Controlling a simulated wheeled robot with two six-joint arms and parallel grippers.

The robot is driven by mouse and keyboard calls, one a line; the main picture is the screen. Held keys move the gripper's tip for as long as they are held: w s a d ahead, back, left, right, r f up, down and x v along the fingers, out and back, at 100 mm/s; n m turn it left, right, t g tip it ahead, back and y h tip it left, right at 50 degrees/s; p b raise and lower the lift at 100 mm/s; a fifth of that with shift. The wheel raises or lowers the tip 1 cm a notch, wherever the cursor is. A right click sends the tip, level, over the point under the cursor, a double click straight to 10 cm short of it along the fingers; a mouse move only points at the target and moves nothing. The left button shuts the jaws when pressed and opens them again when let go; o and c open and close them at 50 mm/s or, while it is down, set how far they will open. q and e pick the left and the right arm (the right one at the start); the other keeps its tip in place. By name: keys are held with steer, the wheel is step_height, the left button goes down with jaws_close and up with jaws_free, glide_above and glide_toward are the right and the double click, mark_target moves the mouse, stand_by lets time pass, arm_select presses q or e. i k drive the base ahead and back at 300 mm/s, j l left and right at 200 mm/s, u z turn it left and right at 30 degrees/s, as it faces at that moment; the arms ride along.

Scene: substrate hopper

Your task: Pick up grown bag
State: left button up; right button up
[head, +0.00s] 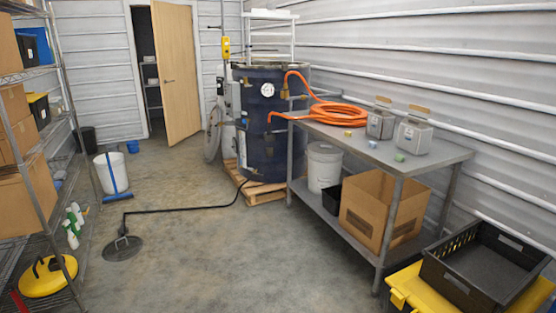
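Two grey bag-like blocks stand on the metal table at the right. One bag (380,123) is farther back and the other bag (413,136) is nearer. Each has a pale label on its front and a tan strip above its top. I cannot tell for certain which is the grown bag. The metal table (440,154) carries both bags upright and a little apart. Neither of my grippers shows in the head view.
An orange hose (335,113) lies coiled on the table, with small blocks nearby. A dark drum (270,110) stands on a pallet. A cardboard box (375,212) sits on the lower shelf. A black crate (470,285) is at front right. A black cable crosses the otherwise clear middle floor.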

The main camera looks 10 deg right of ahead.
mark_target(415, 140)
steer(key=i+l+z, duration=0.2)
steer(key=i+z, duration=0.2)
steer(key=i, duration=0.75)
steer(key=i+j+z, duration=0.1)
steer(key=i+z, duration=0.35)
steer(key=i, duration=0.65)
